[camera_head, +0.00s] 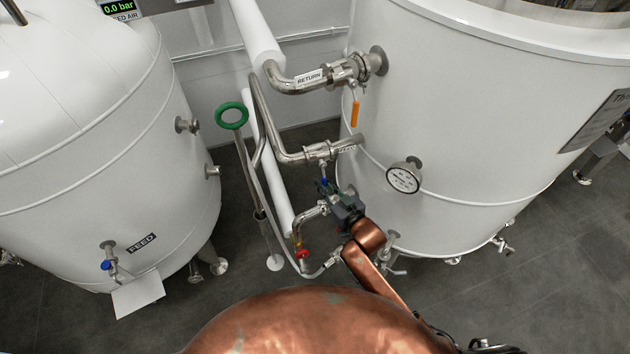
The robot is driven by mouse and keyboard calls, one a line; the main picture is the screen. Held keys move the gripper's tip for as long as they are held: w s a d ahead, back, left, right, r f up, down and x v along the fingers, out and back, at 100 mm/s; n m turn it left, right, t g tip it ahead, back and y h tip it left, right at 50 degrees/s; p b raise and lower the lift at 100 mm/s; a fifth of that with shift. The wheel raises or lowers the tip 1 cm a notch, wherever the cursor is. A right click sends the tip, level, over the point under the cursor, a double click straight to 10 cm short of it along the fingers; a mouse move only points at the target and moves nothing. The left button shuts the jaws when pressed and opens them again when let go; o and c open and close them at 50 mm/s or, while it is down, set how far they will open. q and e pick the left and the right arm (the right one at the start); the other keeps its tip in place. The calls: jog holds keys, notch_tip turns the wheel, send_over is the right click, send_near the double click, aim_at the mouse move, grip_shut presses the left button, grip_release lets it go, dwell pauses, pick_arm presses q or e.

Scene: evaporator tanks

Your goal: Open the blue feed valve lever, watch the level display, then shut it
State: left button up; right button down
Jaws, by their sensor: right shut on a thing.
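The blue valve lever (323,171) hangs below a steel valve (318,152) on the pipe between the two tanks. Only a small part of it shows above my right gripper (326,186). My right arm reaches up from the bottom, and this gripper is shut on the lever; its fingers hide the lever's lower end. A green digital display (119,7) at the top left reads 0.0 bar, with a partly cut label ending in "ED AIR". I see no level display. My left gripper is out of view.
A white tank marked FEED (80,170) stands left, with a blue-handled tap (106,265). A larger white tank (450,130) with a round gauge (403,178) stands right. An orange lever (355,113), green handwheel (232,115) and red handle (303,254) are near the pipes.

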jog(key=shift+w+d, duration=0.1)
jog(key=shift+d, duration=0.25)
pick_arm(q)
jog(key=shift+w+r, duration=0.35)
pick_arm(e)
jog(key=shift+n, duration=0.3)
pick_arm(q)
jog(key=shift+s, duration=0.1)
pick_arm(e)
jog(key=c, duration=2)
grip_release()
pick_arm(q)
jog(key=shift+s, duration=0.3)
pick_arm(e)
jog(key=shift+o, duration=0.2)
jog(key=shift+a, duration=0.1)
jog(key=shift+s, duration=0.2)
jog(key=v, duration=1.1)
jog(key=shift+s+d, duration=0.25)
jog(key=shift+s, duration=0.05)
